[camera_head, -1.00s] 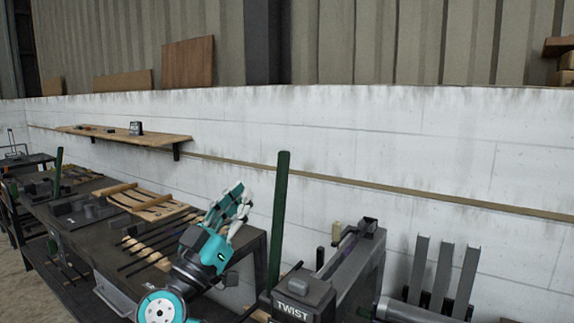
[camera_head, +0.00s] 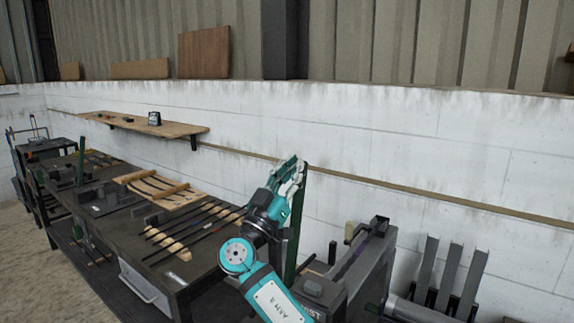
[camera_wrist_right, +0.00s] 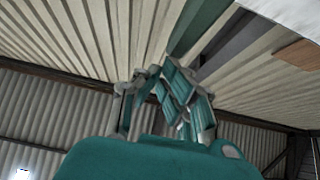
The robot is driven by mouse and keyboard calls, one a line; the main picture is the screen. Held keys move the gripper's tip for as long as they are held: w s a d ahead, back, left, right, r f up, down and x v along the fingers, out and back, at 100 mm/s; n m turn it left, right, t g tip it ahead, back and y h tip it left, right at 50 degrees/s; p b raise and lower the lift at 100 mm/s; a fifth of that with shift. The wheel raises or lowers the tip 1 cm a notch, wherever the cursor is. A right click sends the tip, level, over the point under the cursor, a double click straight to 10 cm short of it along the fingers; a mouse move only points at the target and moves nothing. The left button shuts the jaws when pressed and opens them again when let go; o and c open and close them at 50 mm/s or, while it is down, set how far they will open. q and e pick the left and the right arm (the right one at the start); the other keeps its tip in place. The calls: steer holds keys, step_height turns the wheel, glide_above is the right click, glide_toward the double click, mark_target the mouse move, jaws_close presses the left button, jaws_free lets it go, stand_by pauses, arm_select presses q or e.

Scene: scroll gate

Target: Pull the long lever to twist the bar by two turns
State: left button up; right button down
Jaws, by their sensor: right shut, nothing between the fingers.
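The long dark green lever (camera_head: 297,225) stands nearly upright on the left side of the twist machine (camera_head: 322,292), whose label is partly hidden by my arm. My right gripper (camera_head: 292,172) is at the lever's top end in the head view and overlaps it; I cannot tell whether they touch. In the right wrist view, the fingers (camera_wrist_right: 168,98) are shut with nothing between them, and the green lever (camera_wrist_right: 196,28) runs up just beyond them. A bar in the machine cannot be made out clearly. My left gripper is not in view.
A dark workbench (camera_head: 120,228) on the left carries several dark rods (camera_head: 195,232) and a wooden rack (camera_head: 160,190). A rack of upright grey channels (camera_head: 447,275) stands right of the machine. A white wall (camera_head: 420,140) with a wooden shelf (camera_head: 150,125) is behind.

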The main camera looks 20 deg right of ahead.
steer(key=d+b, duration=0.1)
steer(key=w+d+b, duration=0.1)
steer(key=w+y+b, duration=0.1)
steer(key=shift+w+d+f+g, duration=0.15)
steer(key=shift+d+f+g, duration=0.15)
steer(key=shift+d+g, duration=0.1)
steer(key=shift+w+d, duration=0.1)
steer(key=shift+r, duration=0.15)
